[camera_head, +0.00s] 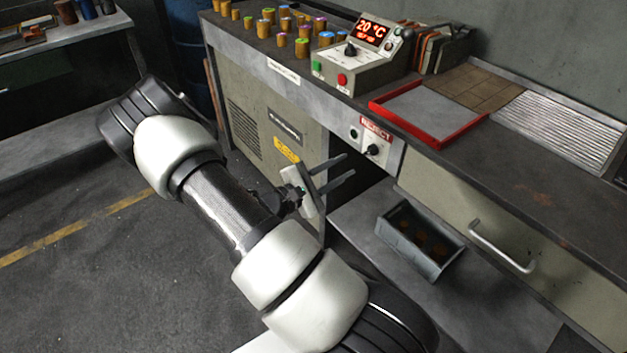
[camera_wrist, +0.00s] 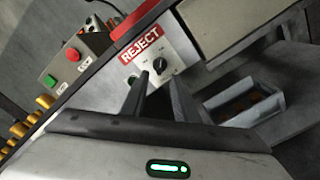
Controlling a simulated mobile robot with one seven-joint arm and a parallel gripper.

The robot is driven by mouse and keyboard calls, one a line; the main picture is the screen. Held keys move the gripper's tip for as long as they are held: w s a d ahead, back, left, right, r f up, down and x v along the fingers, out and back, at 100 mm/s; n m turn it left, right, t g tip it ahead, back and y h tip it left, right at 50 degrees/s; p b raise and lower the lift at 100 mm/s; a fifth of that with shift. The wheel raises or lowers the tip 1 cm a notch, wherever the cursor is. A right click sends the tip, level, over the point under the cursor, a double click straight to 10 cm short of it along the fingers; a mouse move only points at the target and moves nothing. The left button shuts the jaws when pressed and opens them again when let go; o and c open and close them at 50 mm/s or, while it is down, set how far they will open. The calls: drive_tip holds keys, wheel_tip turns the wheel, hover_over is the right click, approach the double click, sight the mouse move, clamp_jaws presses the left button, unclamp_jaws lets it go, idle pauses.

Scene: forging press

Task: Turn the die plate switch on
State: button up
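A white switch panel (camera_head: 390,158) with a black rotary knob (camera_head: 373,150) is on the bench front, under a red REJECT label (camera_head: 377,130). A small dark green round part (camera_head: 354,134) sits left of the knob. The knob (camera_wrist: 160,63) also shows in the wrist view, beyond and roughly between my fingertips. My gripper (camera_head: 349,164) is empty, with its fingers apart, a little short of the panel. The control box (camera_head: 355,68) on the bench shows a lit red 20 °C display, another black knob (camera_head: 350,49), and green and red buttons. I cannot read which knob is marked die plate.
A red-edged tray (camera_head: 430,141) lies on the bench above the panel. Several tan cylinders with coloured tops (camera_head: 282,40) stand at the back left. A drawer handle (camera_head: 502,246) sticks out at the right. A grey bin (camera_head: 420,240) is on the lower shelf.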

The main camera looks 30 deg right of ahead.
drive_tip(key=a+p, duration=0.1)
drive_tip(key=a, duration=0.9)
drive_tip(key=shift+s, duration=0.45)
drive_tip(key=s+a+r+m+t+y, duration=0.1)
drive_tip(key=s+a+r+m+y, duration=0.2)
drive_tip(key=s+a+r+y, duration=0.4)
drive_tip(key=s+a+r+m+t+y, duration=0.2)
drive_tip(key=a+r+m+y, duration=0.25)
drive_tip(key=r, duration=0.55)
drive_tip(key=s+a+r+m+t+y, duration=0.1)
drive_tip(key=s+a+r+m+y, duration=0.1)
drive_tip(key=s+a+r+y, duration=0.45)
wheel_tip(320, 180, up, 24)
drive_tip(key=w+p, duration=0.1)
drive_tip(key=p, duration=2.1)
drive_tip(key=shift+w+d, duration=0.2)
